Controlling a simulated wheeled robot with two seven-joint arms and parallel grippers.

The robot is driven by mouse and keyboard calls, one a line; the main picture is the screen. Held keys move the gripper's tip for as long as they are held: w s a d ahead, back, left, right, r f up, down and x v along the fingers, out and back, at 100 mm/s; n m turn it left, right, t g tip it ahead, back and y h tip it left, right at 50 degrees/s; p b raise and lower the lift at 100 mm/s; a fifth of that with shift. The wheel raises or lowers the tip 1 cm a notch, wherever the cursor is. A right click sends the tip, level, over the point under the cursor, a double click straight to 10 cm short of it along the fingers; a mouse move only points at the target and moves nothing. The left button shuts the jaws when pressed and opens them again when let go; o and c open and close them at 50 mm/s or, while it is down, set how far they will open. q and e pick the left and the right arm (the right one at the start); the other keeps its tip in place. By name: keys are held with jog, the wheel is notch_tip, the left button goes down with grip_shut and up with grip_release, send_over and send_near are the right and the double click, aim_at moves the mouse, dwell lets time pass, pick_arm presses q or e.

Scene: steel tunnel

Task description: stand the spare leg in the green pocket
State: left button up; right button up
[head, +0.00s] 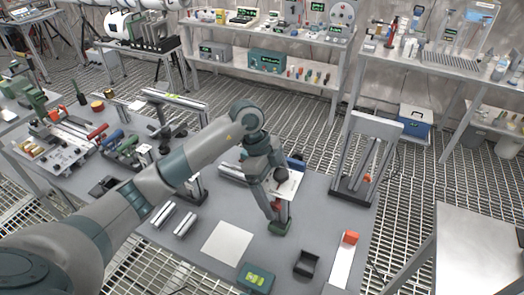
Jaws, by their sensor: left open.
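The green pocket (280,230) sits on the grey table, right of the white sheet. A slim grey and reddish upright piece (284,211), which looks like the spare leg, rises at the pocket. The arm partly hides it, and I cannot tell how deep it sits. My left gripper (272,216) points down right at the pocket, beside this piece, with its jaws open. A white plate (287,184) shows just behind the gripper. My right gripper is not in view.
Nearby on the table are a white sheet (228,242), a green box with yellow marks (257,278), a black open box (306,263) and a white strip with a red block (350,238). Short grey bars (185,224) lie left. A frame (368,160) stands at the right edge.

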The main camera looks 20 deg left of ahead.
pick_arm(q)
jog(key=b+v, duration=0.3)
jog(key=v, duration=1.3)
jog(key=shift+s+d+r+t+b, duration=0.2)
jog(key=shift+s+r+t+b, duration=0.1)
jog(key=shift+r, duration=0.05)
jog(key=shift+s+f, duration=0.1)
jog(key=shift+s, duration=0.05)
